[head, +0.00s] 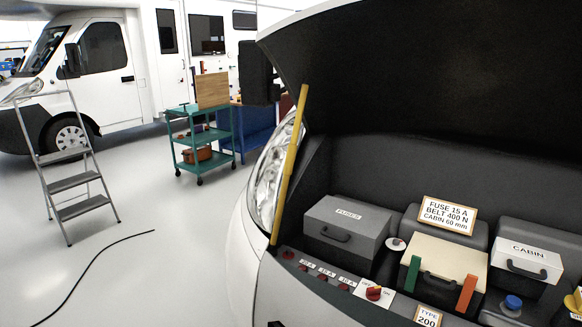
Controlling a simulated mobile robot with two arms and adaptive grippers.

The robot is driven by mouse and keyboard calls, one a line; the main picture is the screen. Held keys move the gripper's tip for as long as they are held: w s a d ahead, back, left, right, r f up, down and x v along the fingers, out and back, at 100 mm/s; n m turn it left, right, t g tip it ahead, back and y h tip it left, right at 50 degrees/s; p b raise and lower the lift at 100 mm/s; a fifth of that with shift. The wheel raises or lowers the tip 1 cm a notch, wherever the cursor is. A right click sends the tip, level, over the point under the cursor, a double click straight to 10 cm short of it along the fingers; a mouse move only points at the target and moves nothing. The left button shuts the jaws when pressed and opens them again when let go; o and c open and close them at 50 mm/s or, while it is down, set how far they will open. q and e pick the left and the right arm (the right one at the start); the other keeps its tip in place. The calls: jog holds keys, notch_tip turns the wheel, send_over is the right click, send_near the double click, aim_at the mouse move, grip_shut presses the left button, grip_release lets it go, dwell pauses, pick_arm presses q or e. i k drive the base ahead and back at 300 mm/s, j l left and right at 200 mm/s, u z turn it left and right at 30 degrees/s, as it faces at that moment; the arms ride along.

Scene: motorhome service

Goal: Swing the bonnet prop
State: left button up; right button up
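The bonnet (430,60) is raised, its dark underside filling the upper right of the head view. The bonnet prop is a yellow rod (289,165) at the left side of the engine bay. It stands nearly upright, leaning slightly right, with its foot at the bay's front left edge. Its top end overlaps the bonnet's lower left edge in the picture; I cannot tell whether they touch. Neither of my grippers is in view.
The bay holds a grey FUSES box (345,228), a battery-like box (443,265) with green and orange clamps, a white CABIN box (526,260) and red knobs (374,293). A stepladder (73,182), a green trolley (200,135) and a black cable (95,262) are left, with clear floor between.

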aim_at(289, 165)
jog(key=i+j+z, duration=0.2)
jog(key=j+z, duration=0.15)
jog(key=j, duration=0.5)
jog(key=i+j+z, duration=0.1)
jog(key=j+z, duration=0.25)
jog(key=j, duration=0.5)
jog(key=j+z, duration=0.4)
jog(key=j, duration=0.45)
